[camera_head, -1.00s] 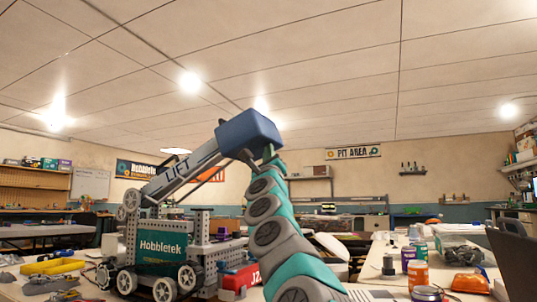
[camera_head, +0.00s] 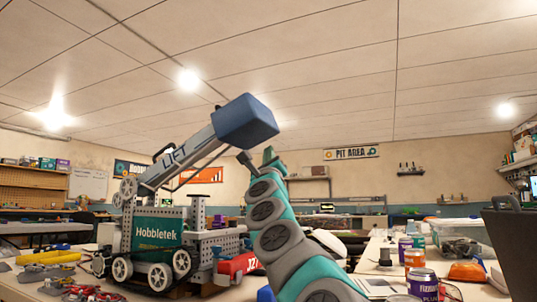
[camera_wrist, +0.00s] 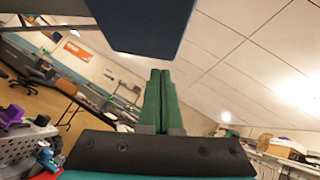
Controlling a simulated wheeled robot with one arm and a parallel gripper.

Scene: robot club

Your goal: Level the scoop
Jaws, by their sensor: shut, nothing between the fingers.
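The scoop (camera_head: 246,121) is a dark blue box at the upper end of the grey arm marked LIFT (camera_head: 178,155), on the Hobbletek robot (camera_head: 158,232). It is raised high and sits tilted. In the wrist view the scoop (camera_wrist: 140,22) fills the top centre and hides part of the room. My gripper (camera_head: 269,153) is below the scoop's right end, with a small gap in the head view. In the wrist view its green fingers (camera_wrist: 160,74) are shut together and empty, tips just below the scoop's lower edge. I cannot tell whether they touch it.
The Hobbletek robot stands on a cluttered table. A red toolbox-like item (camera_head: 236,267) lies close to its right. Tins and bottles (camera_head: 423,284), an orange item (camera_head: 466,271) and a clear bin (camera_head: 458,232) stand at the right. The air right of the scoop is clear.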

